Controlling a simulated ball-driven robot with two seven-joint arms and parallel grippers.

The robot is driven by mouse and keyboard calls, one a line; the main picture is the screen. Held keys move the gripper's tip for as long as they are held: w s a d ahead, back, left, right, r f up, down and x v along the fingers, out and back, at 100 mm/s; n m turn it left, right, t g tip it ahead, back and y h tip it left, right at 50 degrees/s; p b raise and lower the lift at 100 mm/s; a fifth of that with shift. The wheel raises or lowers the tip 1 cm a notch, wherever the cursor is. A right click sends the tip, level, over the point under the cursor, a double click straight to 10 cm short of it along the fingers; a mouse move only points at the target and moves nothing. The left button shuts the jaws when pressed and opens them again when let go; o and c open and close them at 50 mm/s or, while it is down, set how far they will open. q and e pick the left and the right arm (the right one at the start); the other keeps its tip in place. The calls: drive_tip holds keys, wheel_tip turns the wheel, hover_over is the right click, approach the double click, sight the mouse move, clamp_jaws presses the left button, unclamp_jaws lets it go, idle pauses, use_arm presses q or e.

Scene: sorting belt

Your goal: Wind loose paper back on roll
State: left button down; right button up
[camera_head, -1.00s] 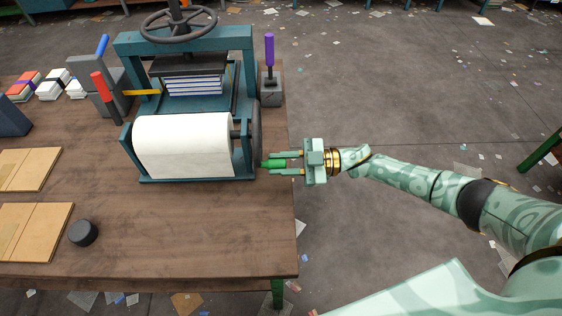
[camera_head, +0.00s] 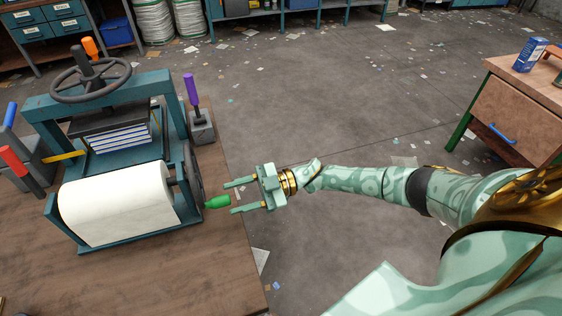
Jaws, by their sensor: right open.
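A white paper roll (camera_head: 118,203) lies in a teal holder (camera_head: 138,249) at the front of the wooden table. A loose sheet hangs over its front. A dark crank disc (camera_head: 194,172) stands at the holder's right end, with a green handle (camera_head: 218,202) sticking out to the right. My right gripper (camera_head: 231,197) is open and empty. My left gripper is not in view.
Behind the roll stands a teal press with a handwheel (camera_head: 90,82) and several stacked books (camera_head: 119,138). A purple-handled tool (camera_head: 191,91) stands in a grey block to the right. A wooden cabinet (camera_head: 514,113) stands at far right. Open floor lies between.

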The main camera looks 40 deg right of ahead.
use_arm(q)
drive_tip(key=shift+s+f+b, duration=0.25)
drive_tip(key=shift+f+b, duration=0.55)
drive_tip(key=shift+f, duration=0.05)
use_arm(e)
drive_tip(key=v, duration=1.3)
drive_tip(key=shift+d, duration=0.1)
